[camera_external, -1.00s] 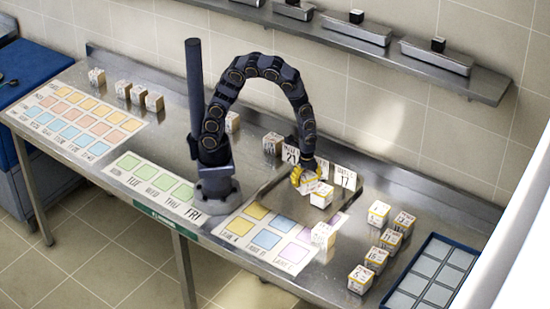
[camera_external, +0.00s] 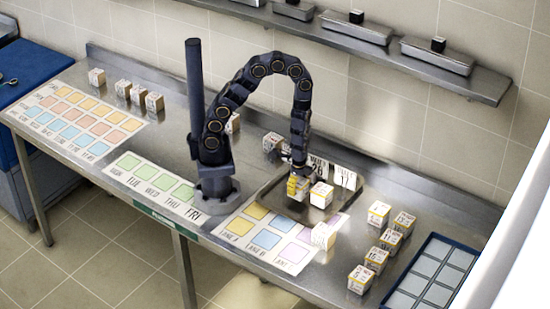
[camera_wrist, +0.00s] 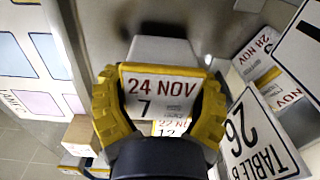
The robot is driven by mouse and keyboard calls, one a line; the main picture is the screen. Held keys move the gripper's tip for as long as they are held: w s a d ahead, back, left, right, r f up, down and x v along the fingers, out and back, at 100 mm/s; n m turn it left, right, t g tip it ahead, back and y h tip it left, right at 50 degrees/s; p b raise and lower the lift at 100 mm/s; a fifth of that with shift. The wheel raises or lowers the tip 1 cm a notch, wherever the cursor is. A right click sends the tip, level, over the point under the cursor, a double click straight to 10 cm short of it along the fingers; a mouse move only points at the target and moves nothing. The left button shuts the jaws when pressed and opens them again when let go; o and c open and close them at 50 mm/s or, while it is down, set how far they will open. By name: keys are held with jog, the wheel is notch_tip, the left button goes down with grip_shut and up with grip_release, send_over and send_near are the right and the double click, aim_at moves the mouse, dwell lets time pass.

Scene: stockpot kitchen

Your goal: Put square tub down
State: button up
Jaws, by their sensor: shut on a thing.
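A white square tub (camera_wrist: 160,85) labelled "24 NOV 7" is between the yellow fingers of my gripper (camera_wrist: 160,100) in the wrist view. In the external view my gripper (camera_external: 298,187) points down over the steel tray (camera_external: 266,198), and the held tub is mostly hidden by the fingers. Another tub (camera_external: 321,194) sits just to its right, on the tray. Part of a tub label reading "22 NOV 12" (camera_wrist: 172,127) shows below the held one. I cannot tell whether the held tub touches the tray.
A "TABLE 26" card (camera_external: 318,167) stands behind the gripper, with another card (camera_external: 345,178) beside it. Several tubs (camera_external: 376,259) stand at right, near a blue-rimmed tray (camera_external: 408,300).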

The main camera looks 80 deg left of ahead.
aim_at(299, 181)
jog(key=shift+f, duration=0.7)
jog(key=shift+f, duration=0.15)
jog(key=o, duration=1.2)
jog(key=shift+o, duration=0.2)
notch_tip(299, 181, up, 12)
jog(key=shift+w+f, duration=0.1)
jog(key=shift+f, duration=0.1)
jog(key=shift+r, duration=0.5)
jog(key=s+a+r+n+g, duration=0.1)
jog(key=s+a+r+n, duration=0.3)
jog(key=s+r+n, duration=0.5)
jog(key=s+r, duration=0.6)
jog(key=shift+s+a+r+g, duration=0.2)
jog(key=shift+r+g, duration=0.1)
jog(key=shift+g, duration=0.1)
